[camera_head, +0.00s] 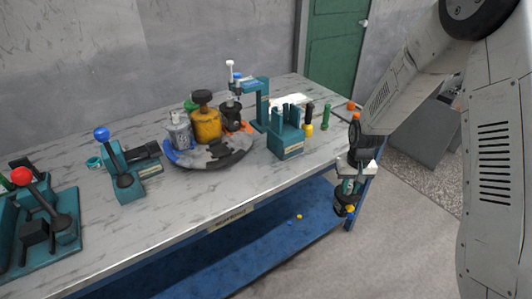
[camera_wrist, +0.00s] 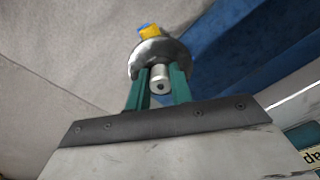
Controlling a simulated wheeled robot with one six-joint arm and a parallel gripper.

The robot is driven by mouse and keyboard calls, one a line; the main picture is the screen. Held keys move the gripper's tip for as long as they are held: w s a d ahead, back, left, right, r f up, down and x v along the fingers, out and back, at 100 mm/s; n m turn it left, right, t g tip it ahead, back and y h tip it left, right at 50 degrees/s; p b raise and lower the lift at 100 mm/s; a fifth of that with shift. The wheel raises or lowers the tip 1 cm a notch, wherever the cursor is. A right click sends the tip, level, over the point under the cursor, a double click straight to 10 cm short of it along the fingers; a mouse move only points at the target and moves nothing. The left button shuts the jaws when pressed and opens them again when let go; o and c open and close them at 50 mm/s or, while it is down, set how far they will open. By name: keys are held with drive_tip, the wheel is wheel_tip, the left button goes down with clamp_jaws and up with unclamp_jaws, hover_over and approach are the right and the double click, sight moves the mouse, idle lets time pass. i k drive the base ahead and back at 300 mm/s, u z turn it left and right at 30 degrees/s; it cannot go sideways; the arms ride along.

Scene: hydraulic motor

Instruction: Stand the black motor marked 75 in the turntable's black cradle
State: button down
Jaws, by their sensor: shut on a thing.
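My gripper (camera_head: 346,186) is off the table's right end, pointing down. It is shut on a dark motor (camera_head: 343,207) with yellow and blue fittings; no number is readable on it. In the wrist view my teal fingers (camera_wrist: 160,85) close around the shaft of the motor (camera_wrist: 147,60), whose round grey flange lies beyond them. The round turntable (camera_head: 190,161) stands on the table, with a dark, empty-looking cradle (camera_head: 220,151) at its front. A grey motor (camera_head: 179,132), a yellow motor (camera_head: 207,125) and a black one (camera_head: 231,116) stand on its other parts.
A teal press (camera_head: 262,105) and a teal holder block (camera_head: 288,142) stand right of the turntable. Green, black and orange handles stand near the table's right end. Teal lever fixtures (camera_head: 130,175) are on the left. A blue shelf (camera_head: 260,240) runs below the tabletop.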

sight(219, 151)
drive_tip(key=k, duration=0.95)
drive_tip(key=z, duration=0.9)
drive_tip(key=i, duration=0.75)
drive_tip(key=u, duration=1.5)
